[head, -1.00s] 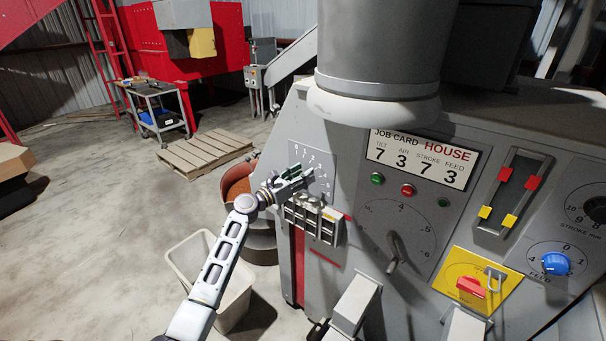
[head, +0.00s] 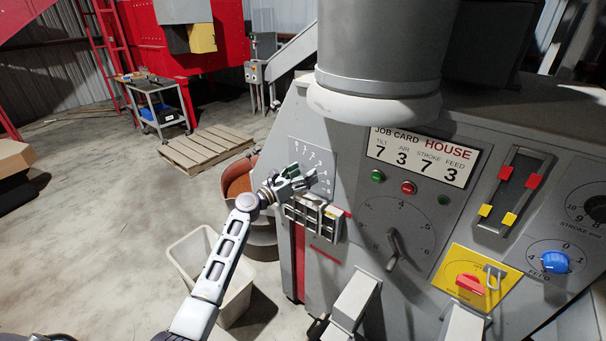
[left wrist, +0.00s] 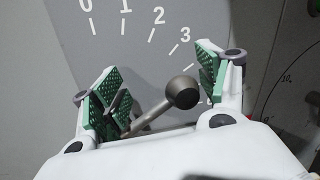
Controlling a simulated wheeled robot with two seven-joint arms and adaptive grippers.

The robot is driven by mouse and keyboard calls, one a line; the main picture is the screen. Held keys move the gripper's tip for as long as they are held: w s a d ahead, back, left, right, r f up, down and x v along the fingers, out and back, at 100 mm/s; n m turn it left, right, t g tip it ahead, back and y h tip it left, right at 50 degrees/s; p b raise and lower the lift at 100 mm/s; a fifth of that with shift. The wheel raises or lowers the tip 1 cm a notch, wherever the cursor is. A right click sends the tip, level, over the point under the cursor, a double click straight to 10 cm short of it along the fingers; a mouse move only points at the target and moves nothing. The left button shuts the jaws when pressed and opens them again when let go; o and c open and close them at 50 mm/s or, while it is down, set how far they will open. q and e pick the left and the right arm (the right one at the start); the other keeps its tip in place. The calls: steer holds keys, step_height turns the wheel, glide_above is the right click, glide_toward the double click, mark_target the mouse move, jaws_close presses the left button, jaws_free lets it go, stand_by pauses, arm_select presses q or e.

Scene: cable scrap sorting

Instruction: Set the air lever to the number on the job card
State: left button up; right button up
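The job card (head: 424,157) on the machine's front reads tilt 7, air 3, stroke 7, feed 3. The air lever (left wrist: 182,92) shows in the left wrist view as a grey rod with a dark ball knob. Its numbered plate (left wrist: 140,55) shows 0, 1, 2 and 3 clearly; the knob lies below and past the 3 mark. My left gripper (head: 304,178) is at this plate in the head view. In the left wrist view my left gripper (left wrist: 157,88) is open, with the knob between its green-padded fingers, closer to the right finger. My right gripper is not in view.
The panel right of the plate carries a round dial with a grey handle (head: 393,250), a yellow plate with a red knob (head: 470,284), a blue feed knob (head: 556,262) and slider slots. A pale bin (head: 190,262) stands on the floor below my left arm.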

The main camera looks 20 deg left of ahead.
arm_select(q)
steer(key=shift+a+r, duration=0.15)
steer(key=shift+r, duration=0.05)
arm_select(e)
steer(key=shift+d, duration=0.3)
arm_select(q)
steer(key=shift+s, duration=0.2)
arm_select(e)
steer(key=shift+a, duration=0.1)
arm_select(q)
steer(key=v, duration=1.1)
steer(key=shift+s+a+f, duration=0.2)
steer(key=shift+f, duration=0.05)
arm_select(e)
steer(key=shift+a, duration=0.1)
